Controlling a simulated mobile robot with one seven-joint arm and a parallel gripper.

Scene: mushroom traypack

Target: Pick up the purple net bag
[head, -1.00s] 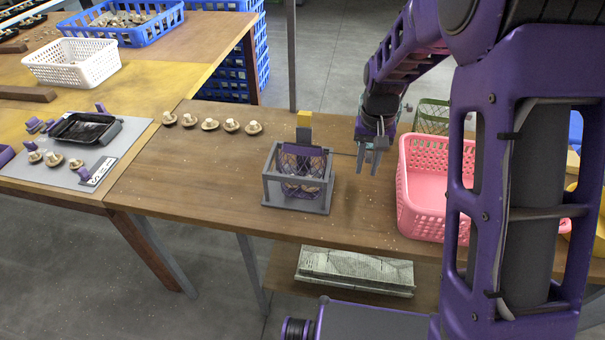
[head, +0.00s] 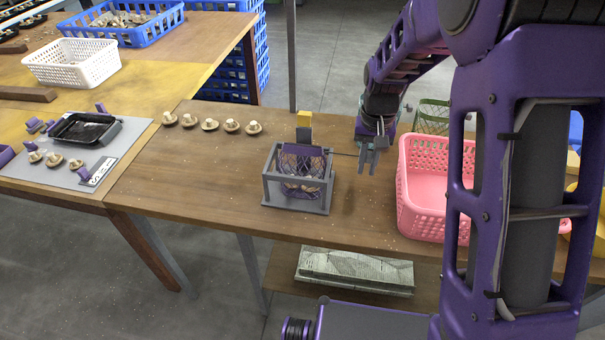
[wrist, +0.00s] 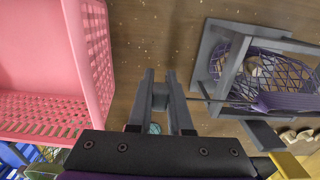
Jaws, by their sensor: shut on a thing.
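The purple net bag (head: 302,186) hangs in a grey frame stand (head: 325,207) on the wooden table, with pale mushrooms showing through its mesh. It also shows in the wrist view (wrist: 268,68), with its solid purple band. My gripper (head: 367,168) is to the right of the stand, apart from the bag. In the wrist view its fingers (wrist: 161,84) are shut on a small grey block (wrist: 160,97). A thin dark rod runs from near this block to the bag and stand.
A pink basket (head: 408,204) stands close right of my gripper. Several mushrooms (head: 210,125) lie in a row at the back left. A black tray (head: 85,128) sits on a grey mat farther left.

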